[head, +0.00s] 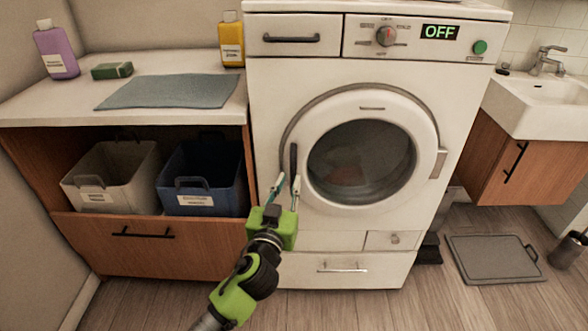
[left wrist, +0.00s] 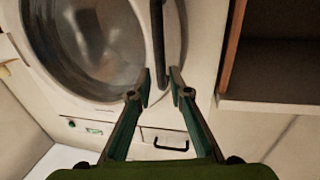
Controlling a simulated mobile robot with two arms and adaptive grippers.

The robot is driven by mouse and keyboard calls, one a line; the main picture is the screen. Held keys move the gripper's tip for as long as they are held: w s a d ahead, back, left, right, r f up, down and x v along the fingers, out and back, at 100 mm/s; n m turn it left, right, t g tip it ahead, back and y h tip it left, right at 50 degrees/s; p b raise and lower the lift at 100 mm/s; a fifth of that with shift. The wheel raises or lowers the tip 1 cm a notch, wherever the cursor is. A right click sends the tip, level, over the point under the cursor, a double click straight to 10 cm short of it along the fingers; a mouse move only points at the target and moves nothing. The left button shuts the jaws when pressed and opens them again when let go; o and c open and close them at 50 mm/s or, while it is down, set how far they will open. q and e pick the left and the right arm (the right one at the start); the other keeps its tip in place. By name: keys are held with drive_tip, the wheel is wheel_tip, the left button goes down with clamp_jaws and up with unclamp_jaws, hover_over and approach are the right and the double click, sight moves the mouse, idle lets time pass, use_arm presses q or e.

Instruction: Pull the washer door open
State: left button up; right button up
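The white washer (head: 262,100) stands in the middle of the head view. Its round door (head: 418,115) has a dark window and looks shut; it also shows in the left wrist view (left wrist: 148,30). The dark upright door handle (head: 293,158) is on the door's left rim. My left gripper (head: 288,179) is open at the handle's lower end. In the left wrist view, the handle (left wrist: 158,40) lines up with the gap between the fingertips (left wrist: 162,80), and no grip shows. My right gripper is not in view.
A counter (head: 40,100) with a grey cloth (head: 170,91) and bottles is at left, above a grey basket (head: 110,175) and a blue basket (head: 200,178). A sink (head: 550,105) is at right. The display (head: 440,32) reads OFF.

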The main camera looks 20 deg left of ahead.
sight(292, 171)
use_arm(q)
drive_tip(key=w, duration=0.6)
drive_tip(key=shift+w+a, duration=0.1)
drive_tip(key=shift+a, duration=0.2)
clamp_jaws()
